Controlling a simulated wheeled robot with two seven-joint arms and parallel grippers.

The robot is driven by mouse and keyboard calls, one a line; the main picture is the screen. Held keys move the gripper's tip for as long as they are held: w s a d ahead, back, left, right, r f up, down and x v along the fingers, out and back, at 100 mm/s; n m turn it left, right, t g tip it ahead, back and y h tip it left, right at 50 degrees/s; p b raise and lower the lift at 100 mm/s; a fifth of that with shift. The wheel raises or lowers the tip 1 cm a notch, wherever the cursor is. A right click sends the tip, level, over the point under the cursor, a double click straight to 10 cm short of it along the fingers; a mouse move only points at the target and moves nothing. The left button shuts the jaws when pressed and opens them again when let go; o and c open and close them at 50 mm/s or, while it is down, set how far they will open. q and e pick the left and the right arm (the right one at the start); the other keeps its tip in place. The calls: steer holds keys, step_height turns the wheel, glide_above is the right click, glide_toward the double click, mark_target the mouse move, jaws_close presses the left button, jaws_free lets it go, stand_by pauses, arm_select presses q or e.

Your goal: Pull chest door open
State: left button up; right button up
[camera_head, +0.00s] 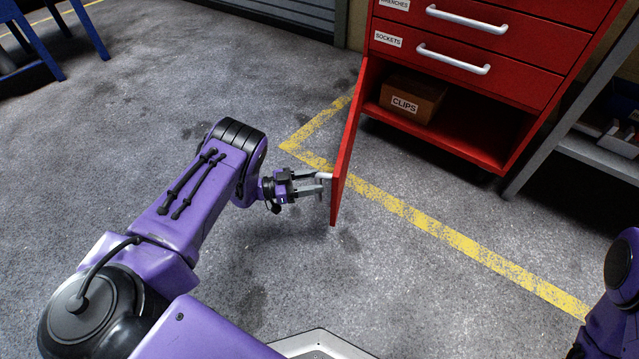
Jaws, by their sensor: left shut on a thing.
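The red chest (466,110) stands at the upper right, with labelled drawers above an open lower compartment. Its door (349,150) is swung out from the left side of the compartment and shows nearly edge-on. A pale handle (325,176) sticks out from the door's outer face near its free edge. My left gripper (318,184) is at this handle, left of the door, with its fingers shut on it. The fingertips are small in view. My right gripper is out of view; only part of my right arm shows at the lower right edge.
A cardboard box (411,98) labelled CLIPS sits in the compartment. A grey metal shelf (598,155) stands right of the chest. A blue frame (60,40) is at the upper left. The concrete floor around the door, with yellow lines, is clear.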

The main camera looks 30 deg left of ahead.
arm_select(q)
steer(key=shift+s+a, duration=0.2)
steer(key=shift+a, duration=0.85)
steer(key=shift+s+a, duration=0.2)
steer(key=shift+a, duration=0.85)
